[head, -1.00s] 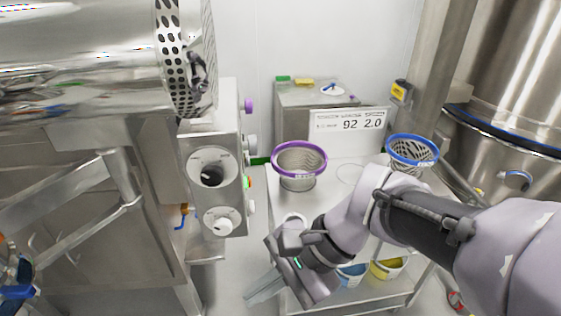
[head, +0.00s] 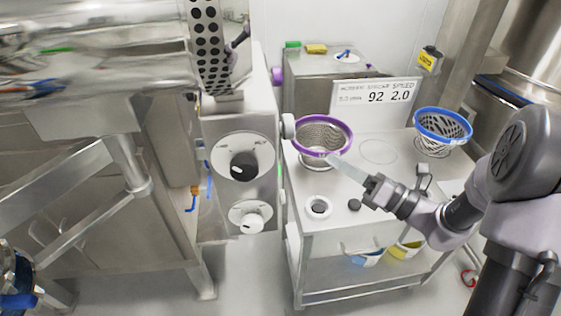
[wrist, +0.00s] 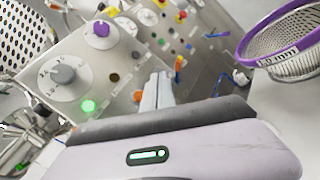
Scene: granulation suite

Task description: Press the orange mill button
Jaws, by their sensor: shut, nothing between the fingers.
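In the wrist view a control panel (wrist: 84,55) fills the upper left. A small orange button (wrist: 138,96) sits on it, just left of my fingertips, with a gap between them in the picture. Another orange part (wrist: 179,63) shows to the upper right of the fingers; which of the two is the mill button I cannot tell for sure. My gripper (wrist: 163,76) is shut and empty, pointing at the panel. In the head view my gripper (head: 335,160) is right of the panel housing (head: 242,190), in front of the purple-rimmed screen; the orange button is hidden there.
A purple-rimmed screen (head: 321,136) stands close beside my fingers on a steel cart (head: 380,190). A blue-rimmed screen (head: 443,127) is further right. The panel also bears a lit green button (wrist: 88,105), a grey dial (wrist: 63,73) and a purple knob (wrist: 100,28).

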